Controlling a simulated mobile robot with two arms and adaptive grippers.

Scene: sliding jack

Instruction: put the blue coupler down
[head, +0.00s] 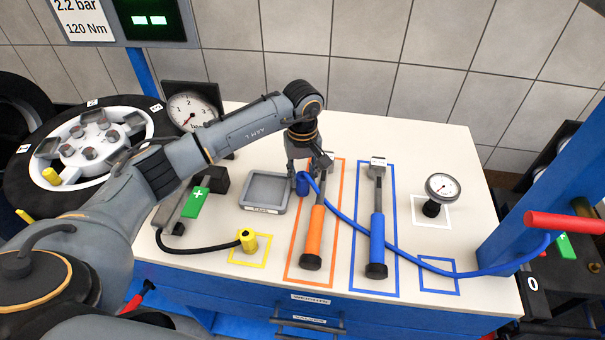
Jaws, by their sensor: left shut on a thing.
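The blue coupler (303,184) is at the end of a blue hose (350,220), just right of the grey tray. My left gripper (302,172) comes down from above and is shut on the coupler. The head of the orange-handled tool is close by on the right. Whether the coupler touches the table I cannot tell. The hose runs right, across both long-handled tools, to the blue post. My right gripper is out of view.
The white table (468,215) holds a grey tray (265,190), an orange-handled tool (314,238), a blue-handled tool (377,235), a dial gauge (441,187) and a yellow coupler (247,240). A wheel (90,150) stands left. A blue post (545,190) rises at right.

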